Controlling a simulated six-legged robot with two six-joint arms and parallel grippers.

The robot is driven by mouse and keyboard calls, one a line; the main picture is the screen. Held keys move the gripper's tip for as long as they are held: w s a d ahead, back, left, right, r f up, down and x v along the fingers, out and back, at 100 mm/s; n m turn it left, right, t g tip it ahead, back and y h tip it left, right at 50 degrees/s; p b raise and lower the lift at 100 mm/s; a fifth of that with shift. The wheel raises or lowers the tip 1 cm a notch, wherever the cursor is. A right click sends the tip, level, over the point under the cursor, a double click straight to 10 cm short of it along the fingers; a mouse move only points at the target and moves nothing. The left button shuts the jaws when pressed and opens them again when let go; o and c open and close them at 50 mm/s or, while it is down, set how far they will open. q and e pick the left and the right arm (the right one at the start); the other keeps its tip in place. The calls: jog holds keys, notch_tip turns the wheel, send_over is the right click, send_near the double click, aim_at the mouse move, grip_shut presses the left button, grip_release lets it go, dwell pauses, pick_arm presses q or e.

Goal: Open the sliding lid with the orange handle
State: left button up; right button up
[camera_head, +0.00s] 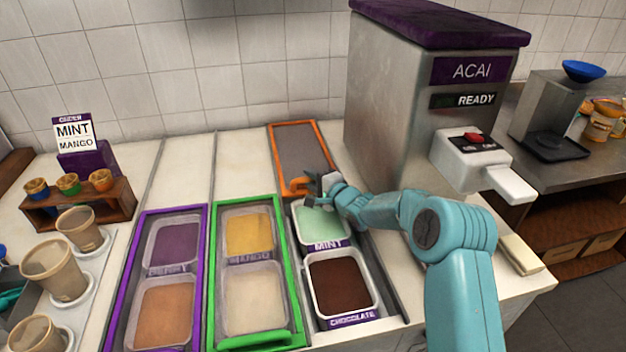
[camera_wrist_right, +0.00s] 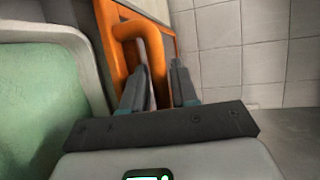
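The sliding lid (camera_head: 300,148) is a grey panel in an orange frame, at the back of its lane. Its orange handle (camera_head: 296,188) is at the front end, and it also shows in the wrist view (camera_wrist_right: 158,70). The mint tub (camera_head: 322,222) and the chocolate tub (camera_head: 341,283) in front of it are uncovered. My right gripper (camera_head: 316,182) is at the handle, above the back of the mint tub. In the wrist view its fingers (camera_wrist_right: 160,85) stand apart, with the handle's bar between them. My left gripper is not in view.
A purple-framed lid (camera_head: 124,270) and a green-framed lid (camera_head: 290,265) cover the neighbouring tubs. The acai machine (camera_head: 395,110) stands close on the right. Cups (camera_head: 52,268) stand at the left. The counter behind the green lid is clear.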

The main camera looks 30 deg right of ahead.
jog(key=b+v, duration=0.1)
jog(key=v, duration=1.5)
jog(key=shift+s, duration=0.2)
